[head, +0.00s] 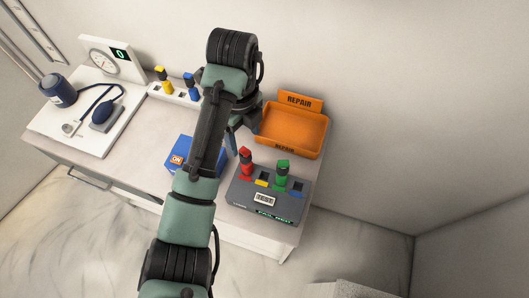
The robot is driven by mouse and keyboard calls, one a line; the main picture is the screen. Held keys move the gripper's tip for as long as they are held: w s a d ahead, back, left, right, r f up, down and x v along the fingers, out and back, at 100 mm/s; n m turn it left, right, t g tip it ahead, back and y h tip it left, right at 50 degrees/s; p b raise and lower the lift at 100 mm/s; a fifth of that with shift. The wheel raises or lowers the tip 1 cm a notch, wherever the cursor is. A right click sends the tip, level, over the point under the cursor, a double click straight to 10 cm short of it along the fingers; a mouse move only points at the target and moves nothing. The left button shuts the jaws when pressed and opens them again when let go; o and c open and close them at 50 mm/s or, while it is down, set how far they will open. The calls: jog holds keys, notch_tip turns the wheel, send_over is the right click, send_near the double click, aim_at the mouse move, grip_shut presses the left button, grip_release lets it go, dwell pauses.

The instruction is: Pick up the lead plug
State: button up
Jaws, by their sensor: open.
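Several coloured plugs are in view. A yellow plug (163,76) and a blue plug (189,86) stand upright in a white holder (160,91) at the back. A red plug (246,161) and a green plug (282,174) stand in a dark grey box (262,211) with a small display, at the right front. Yellow and blue marked slots on this box show no plug. My gripper (231,144) points down between the blue box and the orange tray, behind the red plug. It is open, partly hidden by my arm, and nothing shows in it.
An orange REPAIR tray (291,128) stands at the right and looks empty. A blue box (181,153) with an ON label sits partly behind my arm. A pressure gauge set (109,58) with cuff and bulb lies on a white board at the left. A wall rises behind the table.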

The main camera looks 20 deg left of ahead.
aim_at(243, 150)
jog(key=f+b, duration=0.1)
jog(key=f, duration=0.1)
jog(key=f+b, duration=0.2)
jog(key=f, duration=0.1)
jog(key=f+b, duration=0.1)
jog(key=f, duration=0.1)
jog(key=shift+s+a+f, duration=0.2)
jog(key=shift+s+a, duration=0.05)
jog(key=shift+d+f+p, duration=0.15)
jog(key=shift+f+p, duration=0.2)
jog(key=shift+f, duration=1)
jog(key=shift+d+f+p, duration=0.1)
jog(key=shift+f+p, duration=0.2)
jog(key=shift+f, duration=1)
grip_shut()
